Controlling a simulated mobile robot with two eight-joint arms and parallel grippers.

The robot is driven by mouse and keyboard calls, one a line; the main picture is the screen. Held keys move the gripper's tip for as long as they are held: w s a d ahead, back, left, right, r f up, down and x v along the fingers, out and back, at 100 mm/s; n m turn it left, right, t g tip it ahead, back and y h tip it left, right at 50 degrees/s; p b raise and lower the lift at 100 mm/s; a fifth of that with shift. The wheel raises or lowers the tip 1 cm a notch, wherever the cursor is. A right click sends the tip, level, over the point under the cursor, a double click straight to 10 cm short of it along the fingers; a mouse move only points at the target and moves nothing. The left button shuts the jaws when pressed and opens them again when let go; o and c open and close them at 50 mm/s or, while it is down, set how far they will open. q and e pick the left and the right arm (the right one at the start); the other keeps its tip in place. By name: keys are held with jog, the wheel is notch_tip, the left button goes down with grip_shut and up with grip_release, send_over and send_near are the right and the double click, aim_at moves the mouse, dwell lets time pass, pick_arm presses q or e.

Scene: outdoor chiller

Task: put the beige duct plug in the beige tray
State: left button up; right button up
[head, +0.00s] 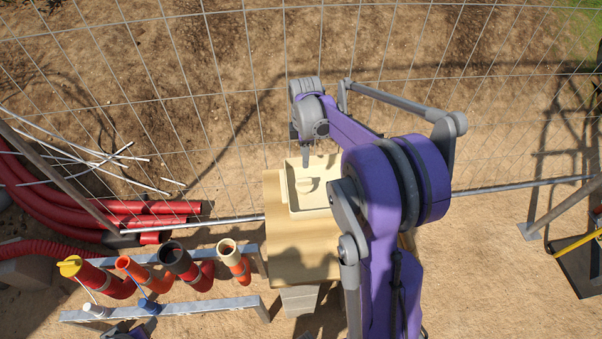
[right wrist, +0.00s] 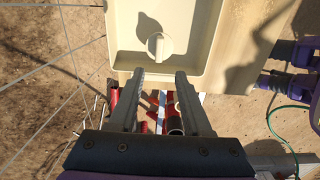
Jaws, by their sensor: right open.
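The beige tray (head: 292,190) sits on a wooden-topped stand, and its near wall shows in the right wrist view (right wrist: 190,69). The beige duct plug (head: 306,186) lies inside the tray on its floor; in the right wrist view it is a round disc with a raised grip bar (right wrist: 158,46). My right gripper (head: 305,156) is above the back part of the tray. In the right wrist view its two fingers (right wrist: 160,73) are apart with nothing between them, and the plug is clear of them. My left gripper's jaws do not show.
Several orange, red and dark pipe ends (head: 175,262) stand on a metal rack left of the stand. A yellow cap (head: 70,266) is on one; white and blue (head: 150,306) plugs are on the front rail. A wire fence (head: 240,110) runs behind. The wooden top (head: 300,255) has free room.

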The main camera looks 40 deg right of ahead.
jog(key=s+a+r+m+t, duration=0.2)
jog(key=s+a+r+m, duration=0.3)
jog(key=s+a, duration=0.45)
jog(key=s+a+f+m+t, duration=0.2)
jog(key=s+a+m+t, duration=0.1)
jog(key=s+a+m, duration=0.4)
jog(key=s+a, duration=0.2)
jog(key=s, duration=0.1)
jog(key=shift+a+t, duration=0.3)
